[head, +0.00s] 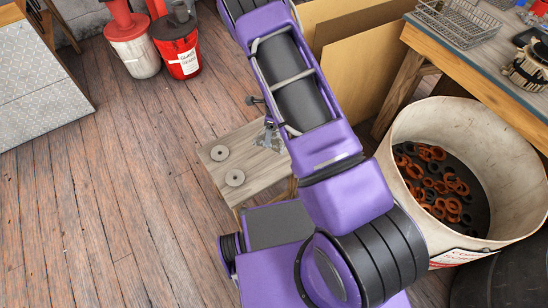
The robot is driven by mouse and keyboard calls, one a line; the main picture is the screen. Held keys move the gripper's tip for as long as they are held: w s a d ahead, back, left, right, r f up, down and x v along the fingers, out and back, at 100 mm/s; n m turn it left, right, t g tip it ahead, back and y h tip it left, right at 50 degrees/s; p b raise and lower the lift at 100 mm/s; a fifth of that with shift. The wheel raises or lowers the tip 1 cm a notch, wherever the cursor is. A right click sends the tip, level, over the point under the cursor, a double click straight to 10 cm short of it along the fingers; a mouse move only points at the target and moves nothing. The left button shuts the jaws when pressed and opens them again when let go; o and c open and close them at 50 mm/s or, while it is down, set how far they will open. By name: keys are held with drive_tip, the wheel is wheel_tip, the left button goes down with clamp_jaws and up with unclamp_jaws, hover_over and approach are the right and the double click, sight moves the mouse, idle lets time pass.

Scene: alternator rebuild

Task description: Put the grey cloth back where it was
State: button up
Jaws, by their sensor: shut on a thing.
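I cannot make out the grey cloth in the head view.
A large white tub (472,122) with orange and black rings stands at the right. A workbench (455,57) with a wire basket (455,20) is behind it. Cardboard (357,65) leans behind my arm. Red-and-white buckets (178,45) stand at upper left. The left plank floor (90,200) is clear.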

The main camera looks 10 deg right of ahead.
sight(274, 139)
drive_tip(key=f+m, duration=0.1)
drive_tip(key=f, duration=0.1)
drive_tip(key=d+f+m, duration=0.1)
drive_tip(key=m, duration=0.1)
drive_tip(key=shift+f, duration=0.4)
drive_tip(key=shift+m, duration=0.3)
wheel_tip(274, 139, down, 5)
drive_tip(key=shift+r+b, duration=0.2)
drive_tip(key=shift+b, duration=0.2)
drive_tip(key=shift+w+f+b, duration=0.1)
drive_tip(key=shift+f+b, duration=0.2)
drive_tip(key=shift+f, duration=2.05)
drive_tip(key=shift+f, duration=0.1)
drive_tip(key=o, duration=1.3)
drive_tip(key=r, duration=0.4)
drive_tip(key=r+p, duration=0.1)
drive_tip(key=r, duration=0.3)
drive_tip(key=s+r+p, duration=0.1)
drive_tip(key=r, duration=0.3)
drive_tip(key=shift+d+r, duration=0.1)
drive_tip(key=shift+d, duration=0.3)
